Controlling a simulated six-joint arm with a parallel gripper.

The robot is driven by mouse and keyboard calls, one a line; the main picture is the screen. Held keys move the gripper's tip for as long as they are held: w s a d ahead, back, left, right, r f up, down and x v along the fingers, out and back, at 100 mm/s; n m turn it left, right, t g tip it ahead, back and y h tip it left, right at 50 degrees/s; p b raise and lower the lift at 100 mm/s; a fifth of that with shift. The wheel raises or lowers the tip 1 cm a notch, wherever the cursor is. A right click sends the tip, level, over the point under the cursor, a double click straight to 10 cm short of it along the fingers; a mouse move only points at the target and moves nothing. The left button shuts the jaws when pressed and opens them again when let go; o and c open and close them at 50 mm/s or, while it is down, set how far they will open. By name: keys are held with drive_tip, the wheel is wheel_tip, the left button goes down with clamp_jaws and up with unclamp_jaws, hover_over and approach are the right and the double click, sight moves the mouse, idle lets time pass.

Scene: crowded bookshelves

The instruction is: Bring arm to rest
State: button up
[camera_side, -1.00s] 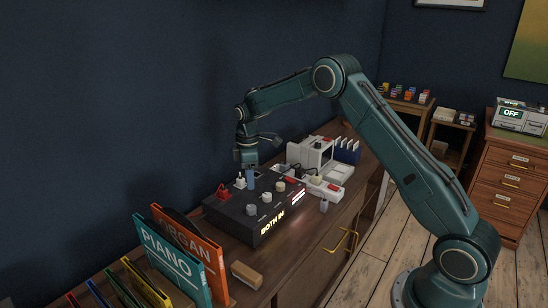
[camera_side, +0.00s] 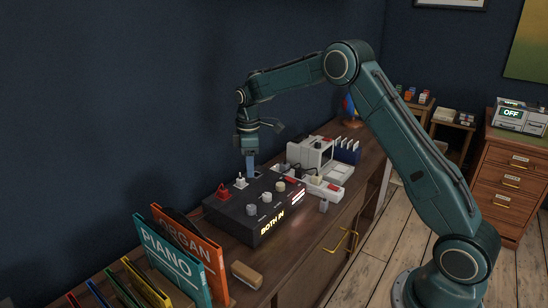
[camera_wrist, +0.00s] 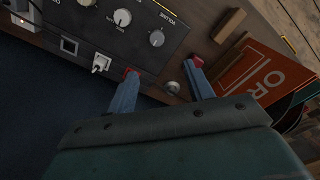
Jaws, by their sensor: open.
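My gripper (camera_side: 250,163) points down above the back of a black box (camera_side: 240,222) that reads "BOTH IN". In the wrist view my gripper (camera_wrist: 163,72) has its two blue-grey fingers spread apart, with red showing at both tips. I see nothing held between them. A white plug or switch (camera_side: 240,181) and a red part (camera_side: 223,191) are at the box's back edge. In the wrist view the white plug (camera_wrist: 100,63) is left of the fingers, apart from them. My arm reaches over the cabinet, bent at the elbow.
The box stands on a wooden cabinet (camera_side: 285,262). Upright sleeves reading PIANO (camera_side: 172,262) and ORGAN (camera_side: 190,240) stand in front, by a small wooden block (camera_side: 246,275). A white device (camera_side: 312,155) stands behind.

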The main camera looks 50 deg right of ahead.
drive_tip(key=s+a+r+m+t, duration=0.1)
drive_tip(key=s+a+r+m, duration=0.15)
drive_tip(key=s+r, duration=0.65)
drive_tip(key=s+a+r+m+t, duration=0.2)
drive_tip(key=s+a+r, duration=0.2)
drive_tip(key=s+r, duration=0.4)
drive_tip(key=s+a+m+t, duration=0.1)
drive_tip(key=s+a+m, duration=0.1)
drive_tip(key=s, duration=0.8)
drive_tip(key=s+a+f+m+t, duration=0.1)
drive_tip(key=s+a+m, duration=0.1)
drive_tip(key=s, duration=0.8)
drive_tip(key=shift+s+f, duration=0.2)
drive_tip(key=shift+s, duration=0.15)
